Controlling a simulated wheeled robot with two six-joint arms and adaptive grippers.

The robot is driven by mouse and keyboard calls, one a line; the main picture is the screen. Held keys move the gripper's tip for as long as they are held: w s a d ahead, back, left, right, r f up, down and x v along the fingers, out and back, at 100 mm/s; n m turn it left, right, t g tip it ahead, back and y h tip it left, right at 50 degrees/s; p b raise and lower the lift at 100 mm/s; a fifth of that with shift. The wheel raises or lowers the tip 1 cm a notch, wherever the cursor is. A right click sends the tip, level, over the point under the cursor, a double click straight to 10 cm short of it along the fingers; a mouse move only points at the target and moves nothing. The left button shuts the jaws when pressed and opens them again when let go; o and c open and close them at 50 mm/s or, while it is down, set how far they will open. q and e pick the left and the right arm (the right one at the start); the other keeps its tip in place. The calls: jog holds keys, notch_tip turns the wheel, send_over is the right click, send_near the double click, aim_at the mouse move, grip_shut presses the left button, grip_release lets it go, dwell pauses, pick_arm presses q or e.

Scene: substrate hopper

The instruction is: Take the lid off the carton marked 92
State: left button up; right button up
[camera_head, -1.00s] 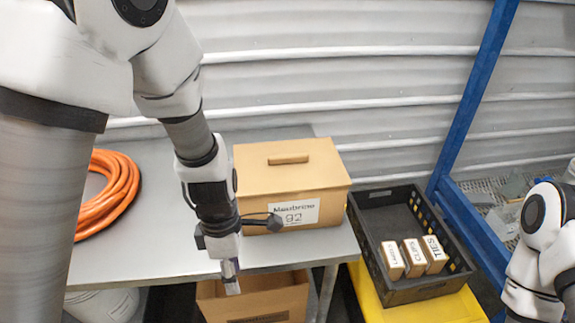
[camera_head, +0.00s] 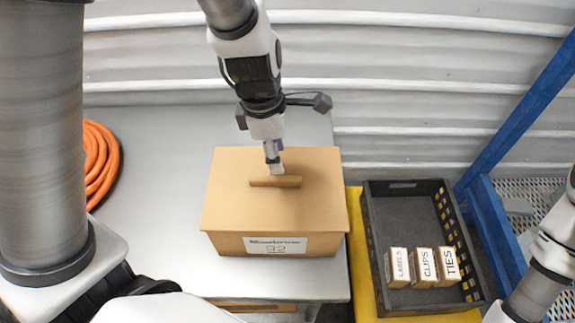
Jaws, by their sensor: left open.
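The carton marked 92 (camera_head: 262,245) stands on the grey metal table, with its white label on the front face. Its flat brown lid (camera_head: 320,205) is on, with a bar handle (camera_head: 262,182) across the middle. My left gripper (camera_head: 274,166) points down right at the handle, its fingertips at the handle's back side. It is open; I cannot tell whether the fingers straddle the bar or touch it. My right gripper is out of the picture; only part of my right arm shows at the right edge.
An orange hose (camera_head: 100,165) lies coiled at the table's left. Right of the table (camera_head: 160,150), a black crate (camera_head: 375,235) on a yellow surface holds small boxes marked LABELS, CLIPS and TIES. A blue frame (camera_head: 520,110) stands at the right. Corrugated wall is behind.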

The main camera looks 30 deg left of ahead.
aim_at(276, 176)
pick_arm(q)
jog(key=f, duration=0.1)
jog(key=s+f, duration=0.2)
jog(key=shift+a+f, duration=0.15)
jog(key=shift+f, duration=0.2)
jog(key=shift+w+f+b, duration=0.25)
jog(key=shift+f, duration=0.4)
jog(key=shift+w+f+b, duration=0.25)
jog(key=shift+f, duration=0.35)
jog(key=shift+w+f, duration=0.1)
jog(key=shift+w, duration=0.2)
jog(key=shift+s+r, duration=0.25)
jog(key=shift+s, duration=0.25)
grip_shut()
jog(key=shift+w, duration=0.15)
